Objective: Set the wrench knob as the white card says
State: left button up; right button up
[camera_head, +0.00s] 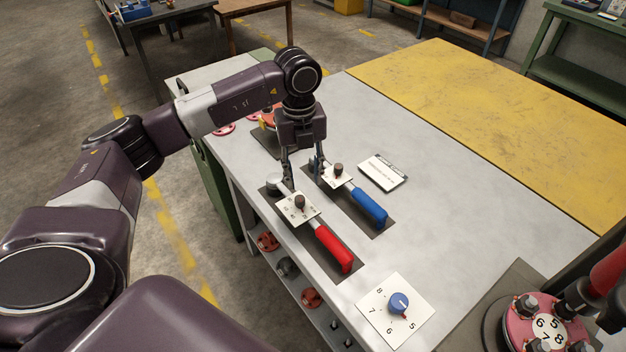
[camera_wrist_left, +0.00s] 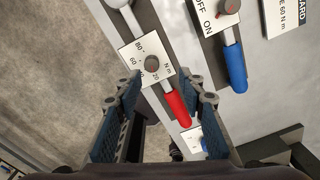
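The red-handled wrench (camera_head: 332,247) lies on a dark mat at the near left of the bench. Its white dial plate carries a dark knob (camera_head: 299,202), which also shows in the left wrist view (camera_wrist_left: 152,64). The plate is marked 80, 60, 20 and N m; where the knob points is too small to tell. The white card (camera_head: 382,173) lies flat at the right; in the left wrist view its cut-off text (camera_wrist_left: 286,18) reads "60 N m". My left gripper (camera_head: 303,174) is open and empty, above the dial plates. My right gripper is not in view.
A blue-handled tool (camera_head: 368,206) with an ON/OFF plate lies just right of the wrench. A blue knob (camera_head: 398,302) sits on a numbered plate nearer me. A pink flange (camera_head: 545,322) with bolts stands at bottom right. The bench's yellow part (camera_head: 480,120) is clear.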

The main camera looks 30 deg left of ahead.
aim_at(300, 198)
pick_arm(q)
jog(key=shift+a, duration=0.5)
jog(key=shift+s+f+y, duration=0.2)
jog(key=shift+s+y, duration=0.05)
jog(key=shift+y, duration=0.05)
jog(key=shift+s+f+p, duration=0.3)
jog(key=shift+f+p, duration=0.1)
jog(key=shift+f, duration=0.15)
jog(key=shift+s+f+p, duration=0.25)
jog(key=shift+f+p, duration=0.1)
jog(key=shift+f, duration=0.15)
notch_tip(300, 198, down, 3)
jog(key=shift+w+r+p, duration=0.15)
jog(key=shift+p, duration=0.2)
jog(key=shift+w+d+f, duration=0.1)
jog(key=shift+f, duration=0.75)
jog(key=shift+w, duration=0.1)
grip_shut()
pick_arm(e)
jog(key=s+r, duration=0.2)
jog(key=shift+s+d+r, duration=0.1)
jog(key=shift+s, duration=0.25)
